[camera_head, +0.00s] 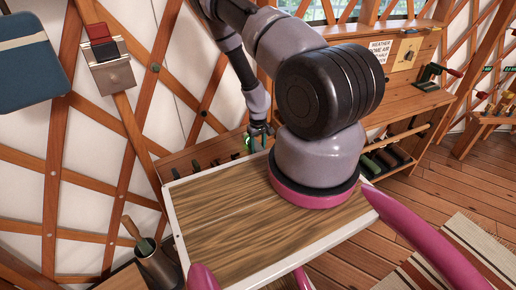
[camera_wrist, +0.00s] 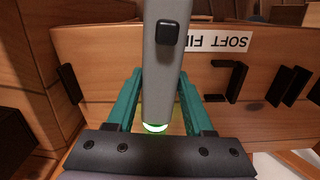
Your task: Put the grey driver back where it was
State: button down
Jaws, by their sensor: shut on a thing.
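The grey driver (camera_wrist: 165,65), a grey cylinder with a black button and a glowing green ring at its lower end, stands between the teal fingers of my gripper (camera_wrist: 160,85) in the wrist view. My gripper is shut on it. In the head view my gripper (camera_head: 258,131) is small, with a green glow beside it, and the driver is hard to make out there. Black holders (camera_wrist: 228,82) stick out of the board on both sides of the driver.
The head view shows a wooden rack (camera_head: 178,160) with dark holders beyond my deck, near the lattice wall. A workbench (camera_head: 405,100) with a sign and rolls stands at right. A pot (camera_head: 157,264) with a handled tool is at lower left. Floor is open at right.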

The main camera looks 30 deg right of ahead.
jog(key=shift+c, duration=1.4)
grip_release()
notch_tip(320, 180, up, 12)
notch_tip(320, 180, up, 14)
jog(key=m+t+y, duration=0.1)
jog(key=t+y, duration=0.1)
send_over(258, 147)
jog(key=w+a, duration=0.4)
jog(key=a, duration=0.2)
jog(key=s+a+r+m+t+y, duration=0.1)
jog(key=a+r, duration=0.2)
jog(key=r, duration=0.6)
jog(key=s+a+r+t+y, duration=0.1)
jog(key=s+a+r, duration=0.15)
jog(key=r, duration=0.65)
jog(key=s+a+r+m+t+h, duration=0.1)
jog(key=s+r+m+t+h, duration=0.1)
jog(key=s+r, duration=1.6)
jog(key=shift+s+a+r+m+t, duration=0.3)
jog(key=shift+a+r+t, duration=0.1)
jog(key=shift+t, duration=0.2)
